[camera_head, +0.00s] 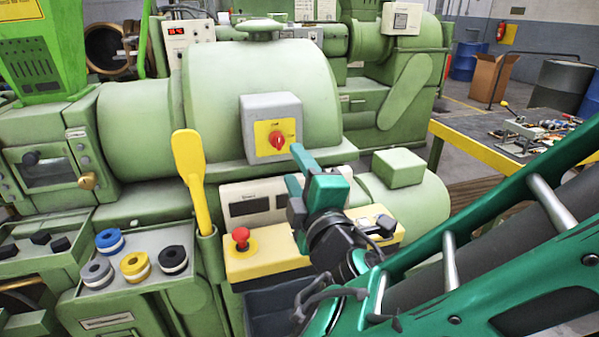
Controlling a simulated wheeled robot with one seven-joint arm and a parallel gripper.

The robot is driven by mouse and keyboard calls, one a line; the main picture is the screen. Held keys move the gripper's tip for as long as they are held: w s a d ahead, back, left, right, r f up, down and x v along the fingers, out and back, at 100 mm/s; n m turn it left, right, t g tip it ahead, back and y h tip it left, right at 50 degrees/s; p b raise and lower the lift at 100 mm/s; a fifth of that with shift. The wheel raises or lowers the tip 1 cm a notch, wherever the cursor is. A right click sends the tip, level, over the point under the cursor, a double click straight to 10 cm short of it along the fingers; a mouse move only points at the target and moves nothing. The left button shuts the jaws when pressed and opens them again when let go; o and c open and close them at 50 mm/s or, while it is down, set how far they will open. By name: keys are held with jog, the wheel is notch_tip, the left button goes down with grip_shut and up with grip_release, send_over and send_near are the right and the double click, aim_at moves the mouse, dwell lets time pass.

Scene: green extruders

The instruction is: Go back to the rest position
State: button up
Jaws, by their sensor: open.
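My gripper (293,165) is at the end of my teal arm, near the middle of the view. Its two teal fingers are apart and point up and to the left. I see nothing held between them. The gripper appears in front of the green extruder (250,85), below and right of the grey box with a red rotary switch (277,140) on a yellow plate. I cannot tell the exact gap between the fingers and the machine.
A red emergency button (240,237) sits on the yellow panel (266,262) below the gripper. A yellow paddle (191,170) stands upright to the left. Several tape rolls (135,265) lie on a green tray. A cluttered table (475,147) is at right.

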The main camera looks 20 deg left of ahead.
jog(key=shift+s+d, duration=0.25)
jog(key=shift+s, duration=0.1)
